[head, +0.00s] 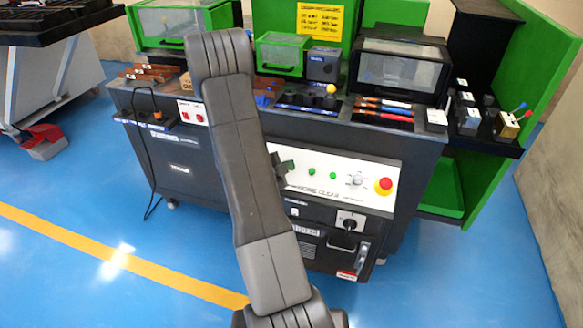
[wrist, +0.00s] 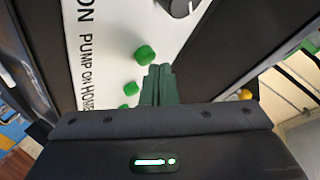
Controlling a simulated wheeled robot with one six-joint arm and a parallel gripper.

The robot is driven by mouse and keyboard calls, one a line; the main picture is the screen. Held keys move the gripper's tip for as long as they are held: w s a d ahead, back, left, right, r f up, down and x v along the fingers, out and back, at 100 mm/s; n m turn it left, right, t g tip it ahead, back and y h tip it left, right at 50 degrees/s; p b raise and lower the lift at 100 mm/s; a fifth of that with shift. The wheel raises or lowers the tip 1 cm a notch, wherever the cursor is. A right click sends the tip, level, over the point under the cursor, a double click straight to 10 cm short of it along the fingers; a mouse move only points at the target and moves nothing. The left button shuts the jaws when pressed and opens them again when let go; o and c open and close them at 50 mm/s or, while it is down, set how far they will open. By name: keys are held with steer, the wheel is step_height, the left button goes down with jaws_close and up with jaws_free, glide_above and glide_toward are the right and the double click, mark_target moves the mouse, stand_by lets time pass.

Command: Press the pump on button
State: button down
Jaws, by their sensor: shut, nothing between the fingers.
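The white control panel (head: 340,180) on the front of the dark machine carries a row of green buttons. In the wrist view the label "PUMP ON" runs down the panel, and the green button (wrist: 145,54) level with it is probably the pump on button. Another green button (wrist: 131,88) is level with "HOME". My gripper (wrist: 160,70) is shut and empty, its fingertips just right of the pump on button in that picture. I cannot tell the gap to the panel. In the head view my gripper (head: 285,165) is at the panel's left part, partly behind my arm, which hides the pump on button.
A red emergency stop (head: 383,185) and a round knob (head: 357,180) are on the panel's right. A rotary switch (head: 349,222) sits below. Tools with red and blue handles (head: 384,109) lie on the machine top. Blue floor is open in front.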

steer(key=shift+w+f+b, duration=0.25)
steer(key=shift+f+b, duration=0.25)
stand_by(0.5)
steer(key=shift+r, duration=0.2)
steer(key=shift+s+a+r+p, duration=0.1)
steer(key=shift+s+r+p, duration=0.35)
steer(key=shift+r, duration=0.25)
steer(key=r, duration=0.1)
steer(key=s+r+p, duration=0.1)
steer(key=r, duration=0.1)
steer(key=s+r+p, duration=0.1)
steer(key=shift+a+r, duration=0.25)
steer(key=shift+a, duration=0.1)
steer(key=shift+s, duration=0.1)
stand_by(0.5)
